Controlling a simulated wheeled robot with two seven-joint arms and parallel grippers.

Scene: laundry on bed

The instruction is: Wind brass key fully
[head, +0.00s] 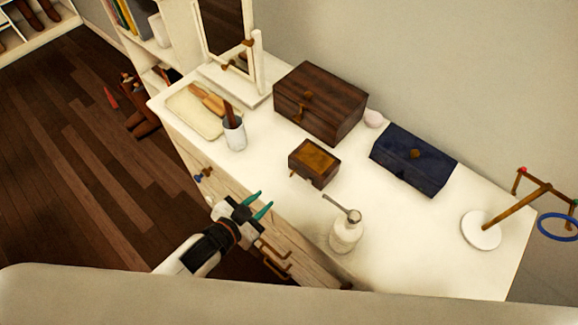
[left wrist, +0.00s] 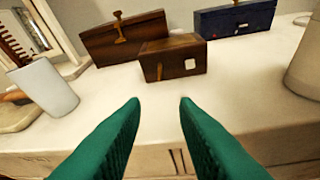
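A small dark wooden box (head: 314,163) with a golden-brown top panel sits near the front middle of the white dresser top. A small brass key (head: 293,174) seems to stick out of its front-left side. In the left wrist view the box (left wrist: 180,50) shows a thin brass upright piece, the key (left wrist: 159,71), and a pale square on its face. My left gripper (head: 263,203) is open and empty, in front of the dresser edge, short of the box. Its green fingers (left wrist: 160,102) point toward the key side of the box. My right gripper is not in view.
A larger wooden chest (head: 320,100) and a navy box (head: 413,160) stand behind. The dresser top (head: 270,155) before the small box is clear.

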